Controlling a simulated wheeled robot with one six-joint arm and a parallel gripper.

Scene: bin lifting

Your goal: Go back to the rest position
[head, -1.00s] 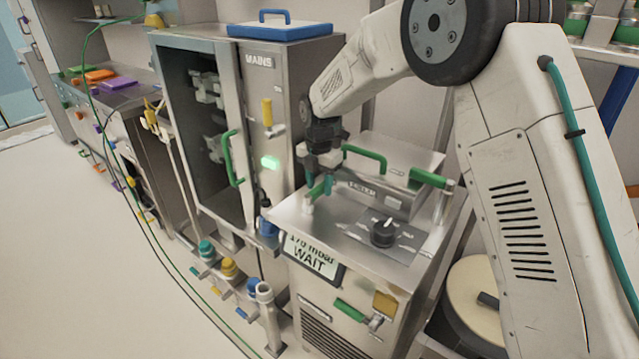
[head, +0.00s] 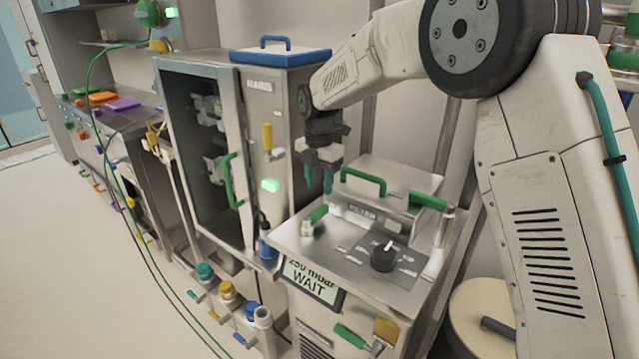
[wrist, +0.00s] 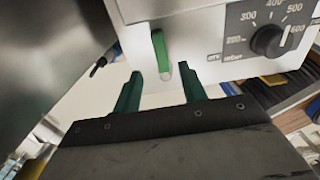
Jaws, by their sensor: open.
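My gripper (head: 320,180) hangs above the left edge of the steel unit with the sign, its two green fingers apart and nothing between them. In the wrist view my gripper (wrist: 163,88) also shows open and empty, with a green handle (wrist: 160,48) beyond the fingertips. In the head view that small green-topped lever (head: 315,217) stands at the unit's left corner, just below the fingers and apart from them. My arm reaches in from the right.
The steel unit (head: 290,235) carries a black knob (head: 384,258), a green-handled lid (head: 405,182) and a sign (head: 311,281) reading WAIT. A glass-fronted cabinet (head: 262,110) with a blue-lidded tray (head: 280,57) stands left. Several capped bottles (head: 228,290) are below.

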